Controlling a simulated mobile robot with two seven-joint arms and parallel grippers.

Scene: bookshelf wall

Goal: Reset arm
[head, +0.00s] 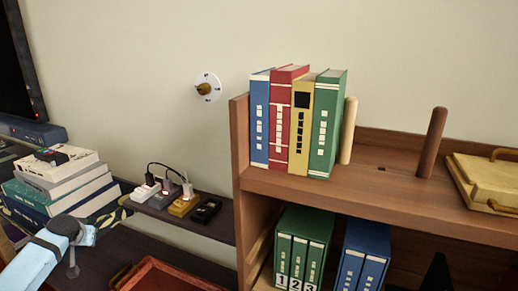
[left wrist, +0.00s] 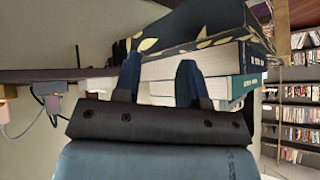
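My left arm comes in from the lower left of the head view, with its left gripper (head: 86,236) in front of the stack of books (head: 62,190) on the dark desk. In the left wrist view the two fingers of the left gripper (left wrist: 160,74) stand apart with nothing held between them. Whether the fingers touch the books cannot be told. My right gripper does not show in either view.
A wooden bookshelf (head: 300,190) holds upright books (head: 297,120), a peg (head: 432,143) and a wooden box (head: 485,182). Green and blue binders (head: 303,245) stand below. Plugs and a power strip (head: 170,200) lie on a dark ledge. A red tray (head: 165,274) is at the bottom.

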